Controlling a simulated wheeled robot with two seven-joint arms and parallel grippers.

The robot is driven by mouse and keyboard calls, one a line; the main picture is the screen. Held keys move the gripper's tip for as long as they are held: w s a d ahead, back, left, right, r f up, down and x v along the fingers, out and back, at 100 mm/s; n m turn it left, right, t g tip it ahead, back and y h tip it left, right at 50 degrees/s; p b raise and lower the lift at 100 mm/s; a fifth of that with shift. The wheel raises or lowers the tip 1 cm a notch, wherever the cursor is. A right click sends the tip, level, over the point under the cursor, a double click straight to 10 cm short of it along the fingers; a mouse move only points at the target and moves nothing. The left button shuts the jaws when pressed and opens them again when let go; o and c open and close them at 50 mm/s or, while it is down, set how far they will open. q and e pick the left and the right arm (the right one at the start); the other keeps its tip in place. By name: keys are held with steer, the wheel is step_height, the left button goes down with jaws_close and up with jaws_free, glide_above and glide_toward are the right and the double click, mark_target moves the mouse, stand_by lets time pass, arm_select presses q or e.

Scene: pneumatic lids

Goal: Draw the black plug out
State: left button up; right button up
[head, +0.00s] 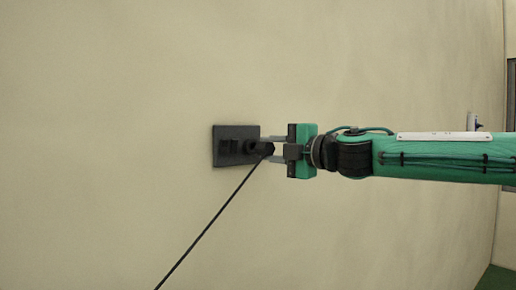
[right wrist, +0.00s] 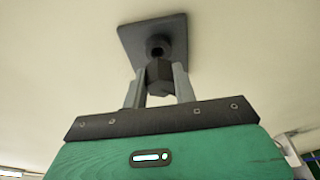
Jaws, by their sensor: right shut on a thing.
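A dark socket plate (head: 222,156) is fixed to the pale wall; it also shows at the top of the right wrist view (right wrist: 132,38). The black plug (head: 267,148) is at the plate's round socket (head: 251,146), with its black cord (head: 212,222) trailing down to the lower left. My right gripper (head: 275,149) is shut on the plug, its grey fingers on either side of it. In the right wrist view the plug (right wrist: 159,76) sits between the fingertips, close to the round socket. I cannot tell how deep it sits. My left gripper is not in view.
The pale wall (head: 120,110) around the plate is bare and clear. The cord hangs free across it. A small white and dark item (head: 473,122) shows behind my right arm, and a dark-framed opening (head: 511,95) is at the far right edge.

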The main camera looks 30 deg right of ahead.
steer(key=shift+r, duration=0.1)
steer(key=s+r+p, duration=0.3)
steer(key=s+r, duration=0.2)
steer(key=r, duration=0.2)
steer(key=shift+d+r+p, duration=0.2)
steer(key=shift+p, duration=0.1)
stand_by(0.6)
